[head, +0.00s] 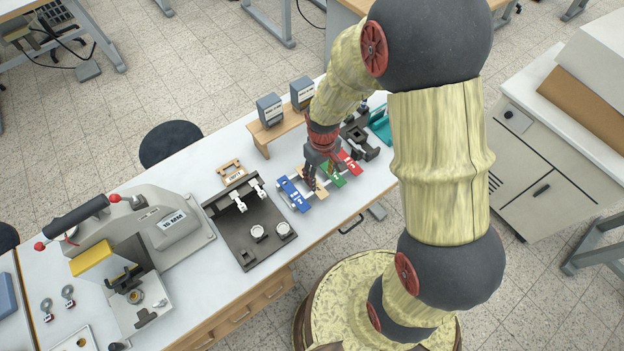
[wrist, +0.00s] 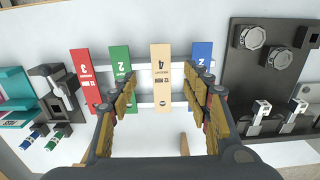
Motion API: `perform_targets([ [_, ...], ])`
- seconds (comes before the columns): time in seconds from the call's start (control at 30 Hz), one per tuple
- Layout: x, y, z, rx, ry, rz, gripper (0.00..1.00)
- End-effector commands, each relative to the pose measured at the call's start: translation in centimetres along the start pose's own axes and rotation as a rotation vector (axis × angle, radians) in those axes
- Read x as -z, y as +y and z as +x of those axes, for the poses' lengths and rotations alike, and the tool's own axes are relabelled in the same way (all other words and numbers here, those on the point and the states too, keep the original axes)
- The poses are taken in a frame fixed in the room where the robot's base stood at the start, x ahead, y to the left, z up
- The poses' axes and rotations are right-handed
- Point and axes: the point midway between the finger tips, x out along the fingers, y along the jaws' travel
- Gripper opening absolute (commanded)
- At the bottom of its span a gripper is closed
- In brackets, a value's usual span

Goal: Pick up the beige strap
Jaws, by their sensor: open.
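The beige strap (wrist: 161,72) stands in the middle of the wrist view, marked with a 4 and lying across white rails. It lies between a green strap (wrist: 119,62) and a blue strap (wrist: 201,62). My gripper (wrist: 163,90) is open, with one finger on each side of the beige strap in the picture and no contact that I can make out. In the head view my gripper (head: 315,178) is over the row of straps and hides most of the beige strap.
A red strap (wrist: 84,72) lies left of the green one. A dark fixture plate (head: 243,245) with knobs is beside the straps. A small wooden shelf (head: 275,131) with grey boxes stands behind. A large press (head: 150,240) is at the left of the table.

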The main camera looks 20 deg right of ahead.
Motion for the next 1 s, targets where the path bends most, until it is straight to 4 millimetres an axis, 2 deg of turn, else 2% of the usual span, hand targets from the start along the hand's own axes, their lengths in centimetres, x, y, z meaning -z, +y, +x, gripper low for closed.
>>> perform_targets([
  [0.13, -0.1, 0.0, 1.7, 0.001, -0.004, -0.001, 0.48],
  [0.37, 0.1, -0.1, 3.5, 0.001, -0.003, -0.001, 0.48],
  [0.63, 0.3, -0.2, 7.2, 0.001, -0.003, 0.0, 0.48],
  [1.0, 0.3, -0.1, 7.5, 0.0, 0.0, 0.0, 0.48],
])
